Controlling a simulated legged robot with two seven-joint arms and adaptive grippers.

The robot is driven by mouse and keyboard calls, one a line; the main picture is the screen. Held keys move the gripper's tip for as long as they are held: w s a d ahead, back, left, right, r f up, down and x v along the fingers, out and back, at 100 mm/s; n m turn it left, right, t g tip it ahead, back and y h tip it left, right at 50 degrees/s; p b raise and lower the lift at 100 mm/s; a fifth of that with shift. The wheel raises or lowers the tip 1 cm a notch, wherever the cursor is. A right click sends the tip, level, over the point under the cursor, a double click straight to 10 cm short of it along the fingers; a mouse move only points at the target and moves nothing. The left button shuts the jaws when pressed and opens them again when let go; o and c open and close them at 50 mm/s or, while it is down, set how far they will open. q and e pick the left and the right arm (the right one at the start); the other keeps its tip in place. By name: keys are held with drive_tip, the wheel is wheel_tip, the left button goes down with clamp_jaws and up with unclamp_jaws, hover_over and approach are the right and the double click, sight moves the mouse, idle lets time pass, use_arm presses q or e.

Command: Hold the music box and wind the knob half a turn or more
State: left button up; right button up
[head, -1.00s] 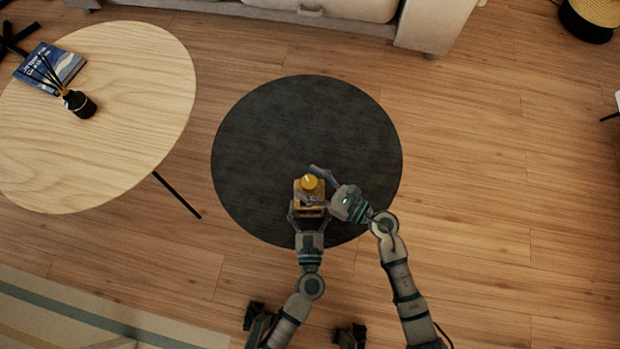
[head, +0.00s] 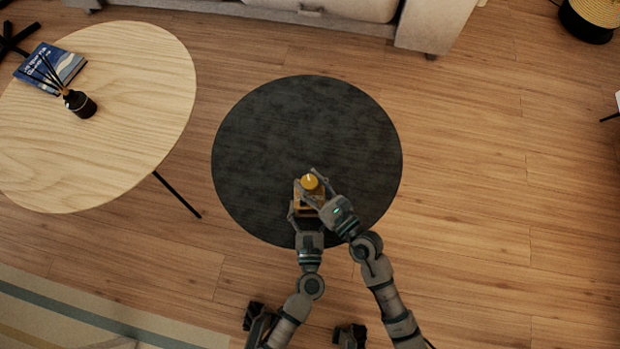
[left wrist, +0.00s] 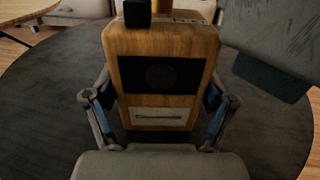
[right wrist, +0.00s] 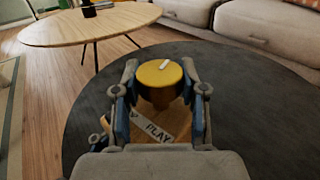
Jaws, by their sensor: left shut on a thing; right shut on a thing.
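The wooden music box (head: 304,208) stands upright on the round dark table (head: 290,130), near its front edge. In the left wrist view the box (left wrist: 160,50) shows a dark front panel and a pale slotted plate. My left gripper (left wrist: 160,105) is shut on the box's sides. The yellow knob (right wrist: 160,80) with a white mark is on top, beside a label reading PLAY. My right gripper (right wrist: 160,92) is shut on the knob, a finger on each side. In the head view the knob (head: 309,182) shows between the right gripper's (head: 311,184) fingers.
An oval light wood table (head: 120,110) at left carries a blue book (head: 52,68) and a dark reed diffuser (head: 80,103). A pale sofa (head: 430,25) stands behind. The back of the dark table is bare.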

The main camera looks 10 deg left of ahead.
sight(314, 190)
drive_tip(key=shift+r+m+t+h, duration=0.1)
drive_tip(key=shift+m+t+h, duration=1.1)
drive_tip(key=shift+t+h, duration=0.15)
drive_tip(key=shift+m+t+h, duration=0.25)
drive_tip(key=shift+m, duration=0.05)
drive_tip(key=o, duration=1.2)
drive_tip(key=shift+c, duration=0.2)
drive_tip(key=v, duration=0.7)
drive_tip(key=shift+s+d, duration=0.15)
drive_tip(key=shift+s, duration=0.1)
